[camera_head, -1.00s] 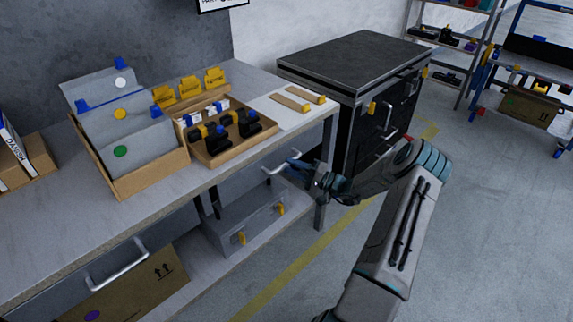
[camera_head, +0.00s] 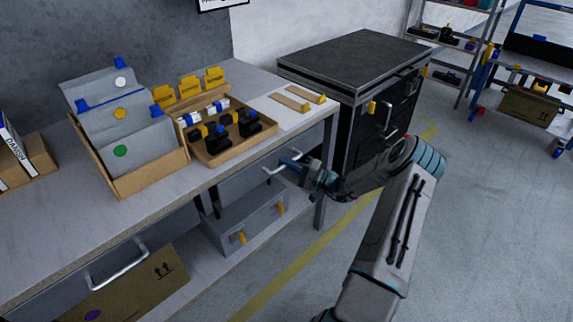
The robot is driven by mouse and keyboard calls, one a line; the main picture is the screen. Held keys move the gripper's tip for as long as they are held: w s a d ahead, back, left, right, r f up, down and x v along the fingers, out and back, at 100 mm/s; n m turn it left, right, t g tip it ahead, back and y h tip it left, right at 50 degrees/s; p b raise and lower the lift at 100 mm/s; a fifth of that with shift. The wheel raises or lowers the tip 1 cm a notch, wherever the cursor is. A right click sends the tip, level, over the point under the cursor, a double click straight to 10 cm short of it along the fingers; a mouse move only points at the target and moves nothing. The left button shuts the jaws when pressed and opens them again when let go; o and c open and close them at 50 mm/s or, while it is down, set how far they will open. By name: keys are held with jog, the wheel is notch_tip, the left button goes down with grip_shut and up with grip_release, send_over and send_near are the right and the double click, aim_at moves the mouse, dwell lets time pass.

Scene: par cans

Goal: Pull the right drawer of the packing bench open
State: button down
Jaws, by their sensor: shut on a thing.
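The packing bench (camera_head: 215,182) runs along the left with a grey top. Its right drawer (camera_head: 243,178) is under the top near the bench's right end, with its grey front partly in shadow. I see no clear gap showing it open. Its pale bar handle (camera_head: 270,170) sticks out from the front. My gripper (camera_head: 287,163) is shut on this handle, reaching it from the right. The fingers hide the handle's right part. The left drawer's handle (camera_head: 117,266) shows at the lower left.
A grey case (camera_head: 247,222) with yellow latches sits on the shelf below the drawer. A tray (camera_head: 238,147) of black parts and a box of folders (camera_head: 150,180) stand on the bench. A dark cabinet (camera_head: 350,68) stands behind my arm.

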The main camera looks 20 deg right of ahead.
jog(key=s+d, duration=0.4)
jog(key=s, duration=0.8)
jog(key=s+d, duration=0.4)
jog(key=s, duration=0.8)
jog(key=shift+s+d, duration=0.25)
jog(key=shift+d, duration=0.15)
jog(key=c, duration=1.4)
grip_release()
jog(key=b+v, duration=0.1)
jog(key=v, duration=1.3)
jog(key=shift+w+a, duration=0.1)
